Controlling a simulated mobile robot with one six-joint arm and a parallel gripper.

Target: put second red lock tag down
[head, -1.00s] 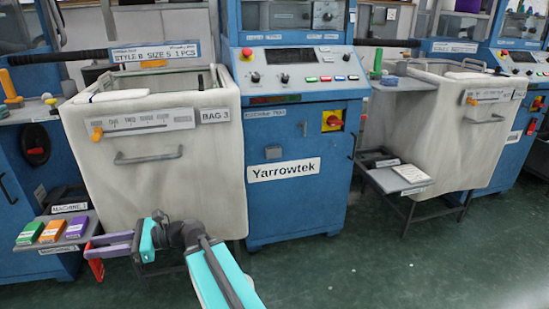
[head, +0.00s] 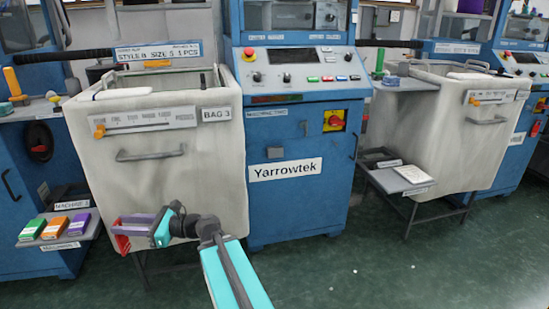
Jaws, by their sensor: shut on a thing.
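My gripper (head: 122,229) is in front of the lower part of the pale bag labelled BAG 3 (head: 150,177). It is shut on a red lock tag (head: 123,243), which hangs at the fingertips, at the left end of the gripper. The tag is held in the air, apart from the small shelf to its left. Part of the tag is hidden by the fingers. I cannot make out another red lock tag in this view.
A small shelf (head: 92,232) at the left carries green, orange and purple boxes. A blue machine (head: 295,215) marked Yarrowtek stands right of the bag. A second bag (head: 455,130) and low shelf (head: 425,188) stand further right. The green floor (head: 400,275) is open.

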